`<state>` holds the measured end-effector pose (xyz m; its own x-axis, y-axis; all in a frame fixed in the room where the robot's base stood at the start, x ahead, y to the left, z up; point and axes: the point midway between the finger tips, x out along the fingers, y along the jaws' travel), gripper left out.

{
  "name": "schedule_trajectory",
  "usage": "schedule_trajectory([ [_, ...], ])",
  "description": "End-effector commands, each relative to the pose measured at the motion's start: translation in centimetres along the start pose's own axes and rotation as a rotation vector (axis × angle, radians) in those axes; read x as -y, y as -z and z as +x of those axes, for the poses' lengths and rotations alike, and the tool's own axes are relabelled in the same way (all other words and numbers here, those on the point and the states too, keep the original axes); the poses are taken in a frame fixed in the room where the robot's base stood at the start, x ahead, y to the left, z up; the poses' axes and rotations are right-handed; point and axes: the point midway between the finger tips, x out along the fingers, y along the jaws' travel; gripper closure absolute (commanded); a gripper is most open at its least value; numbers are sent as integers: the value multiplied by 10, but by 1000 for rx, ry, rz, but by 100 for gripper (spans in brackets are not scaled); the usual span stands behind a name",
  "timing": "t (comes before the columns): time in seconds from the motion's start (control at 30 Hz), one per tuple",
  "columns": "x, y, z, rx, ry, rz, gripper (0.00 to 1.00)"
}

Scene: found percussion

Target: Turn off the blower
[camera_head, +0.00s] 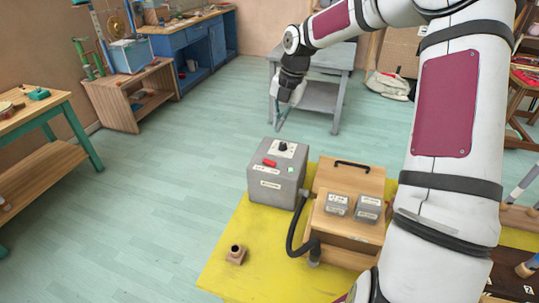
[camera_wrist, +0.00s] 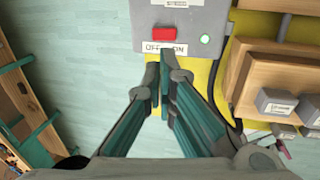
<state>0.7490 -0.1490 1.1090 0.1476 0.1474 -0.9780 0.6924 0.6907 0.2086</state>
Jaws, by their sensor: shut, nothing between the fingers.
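The blower (camera_head: 262,190) is a grey box on the yellow table, with a dark knob, a red switch (camera_head: 270,162) and a small green light (camera_head: 291,169) on its top. In the wrist view the red switch (camera_wrist: 168,33) sits above a white label (camera_wrist: 165,48) that reads OFF at its left and seems to read ON at its right. The green light (camera_wrist: 205,39) glows to its right. My gripper (camera_head: 281,126) is shut and empty above the blower. In the wrist view its fingertips (camera_wrist: 160,78) show just below the label, apart from the switch.
A black hose (camera_head: 291,236) runs from the blower to a wooden box (camera_head: 349,184) with a black handle and grey labelled blocks. A small brown block (camera_head: 236,255) stands on the yellow table (camera_head: 215,262). A grey side table (camera_head: 313,91) stands behind.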

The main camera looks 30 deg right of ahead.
Motion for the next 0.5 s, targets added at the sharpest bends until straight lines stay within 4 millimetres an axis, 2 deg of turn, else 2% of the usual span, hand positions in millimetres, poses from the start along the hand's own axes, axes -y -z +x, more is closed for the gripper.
schedule_trajectory([
  [0.17,0,0,4,-1,1,0,100],
  [0.27,0,1,13,-2,2,0,100],
  [0.5,0,2,57,-4,1,-1,100],
])
